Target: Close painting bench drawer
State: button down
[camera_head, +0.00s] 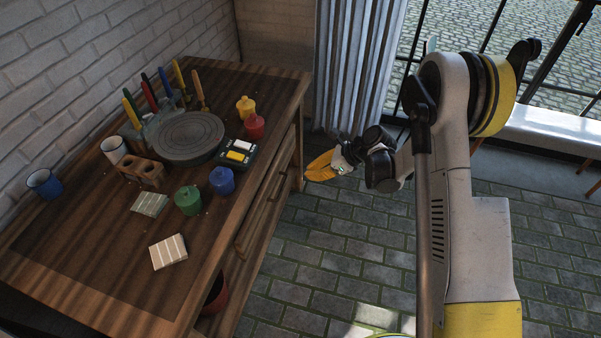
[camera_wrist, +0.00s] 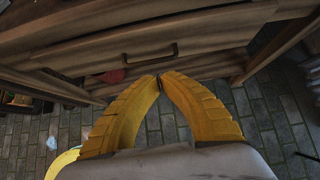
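The wooden painting bench (camera_head: 110,235) stands at the left in the head view. Its drawer front (camera_head: 268,185) lies along the right side, under the top. The drawer front also shows in the wrist view (camera_wrist: 205,40), with a dark bar handle (camera_wrist: 150,52). I cannot tell exactly how far the drawer stands out. My gripper (camera_head: 310,174) has yellow fingers and is just right of the bench's far end, apart from it in the head view. In the wrist view its fingertips (camera_wrist: 160,78) meet, with nothing between them, and point toward the drawer front below the handle.
On the bench are a grey turntable (camera_head: 185,137), paint jars (camera_head: 222,181), brushes, tiles (camera_head: 168,251) and mugs (camera_head: 45,184). A red container (camera_head: 216,296) sits below the top. A curtain (camera_head: 355,65) hangs behind. The paved floor (camera_head: 330,240) right of the bench is clear.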

aim_at(275, 175)
jog(key=b+x, duration=0.1)
jog(key=x, duration=0.2)
jog(key=b+x, duration=0.2)
jog(key=x, duration=0.2)
jog(key=a+r+b+x, duration=0.1)
jog(key=x, duration=0.2)
jog(key=shift+w+a+f, duration=0.2)
jog(key=shift+w+a, duration=0.05)
jog(key=shift+a, duration=0.1)
jog(key=shift+w+a+r+b, duration=0.15)
jog(key=shift+w+a+b, duration=0.15)
jog(key=shift+a, duration=0.3)
jog(key=shift+w+a, duration=0.2)
jog(key=shift+a, duration=0.45)
jog(key=shift+w+a, duration=0.15)
jog(key=shift+a, duration=0.55)
jog(key=shift+d, duration=0.15)
